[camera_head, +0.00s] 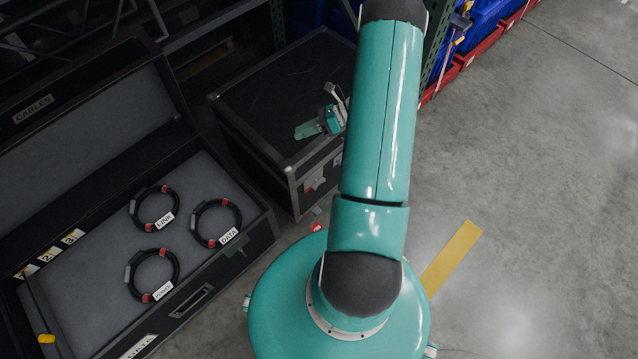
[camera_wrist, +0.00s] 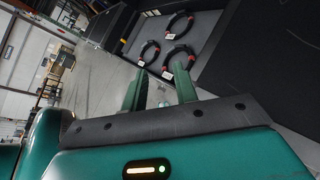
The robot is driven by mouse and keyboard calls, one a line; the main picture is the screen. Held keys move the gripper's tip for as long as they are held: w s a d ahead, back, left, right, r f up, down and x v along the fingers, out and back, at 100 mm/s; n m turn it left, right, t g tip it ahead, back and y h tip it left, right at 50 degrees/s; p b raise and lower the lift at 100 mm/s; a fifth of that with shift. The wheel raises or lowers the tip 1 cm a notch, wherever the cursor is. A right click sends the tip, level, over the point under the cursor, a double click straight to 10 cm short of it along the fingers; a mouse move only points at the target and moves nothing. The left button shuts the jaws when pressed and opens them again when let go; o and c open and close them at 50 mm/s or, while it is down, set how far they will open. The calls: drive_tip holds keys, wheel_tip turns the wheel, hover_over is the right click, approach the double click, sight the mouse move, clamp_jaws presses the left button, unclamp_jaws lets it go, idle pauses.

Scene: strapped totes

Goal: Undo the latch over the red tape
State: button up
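A closed black case (camera_head: 290,85) with metal-edged corners stands left of my arm in the head view. On its front face is a small metal latch-like fitting with red by it (camera_head: 314,184); I cannot tell whether that red is tape or whether the fitting is fastened. My arm partly hides this face. My gripper (camera_head: 306,131) is above the case's lid near the front edge, pointing left, apart from the fitting. In the wrist view my gripper (camera_wrist: 160,85) has its two green fingers apart with nothing between them. The latch does not clearly show in the wrist view.
An open black case (camera_head: 265,232) marked CABLES holds three coiled black cables, left of the closed case. Racks with blue and red bins (camera_head: 484,22) stand behind. The grey floor at right is clear, with a yellow strip (camera_head: 452,258).

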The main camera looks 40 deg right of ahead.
drive_tip(key=s+d+f+m+t+h, duration=0.1)
drive_tip(key=s+d+f+m+t, duration=0.1)
drive_tip(key=f+m, duration=0.25)
drive_tip(key=s+d+f+m+t, duration=0.2)
drive_tip(key=f+m+t, duration=0.1)
drive_tip(key=f, duration=0.3)
drive_tip(key=m+t+h, duration=0.6)
drive_tip(key=m+h, duration=0.4)
drive_tip(key=m, duration=0.6)
approach(321, 185)
drive_tip(key=w, duration=1.1)
drive_tip(key=shift+a+f, duration=0.2)
drive_tip(key=shift+a, duration=0.1)
clamp_jaws()
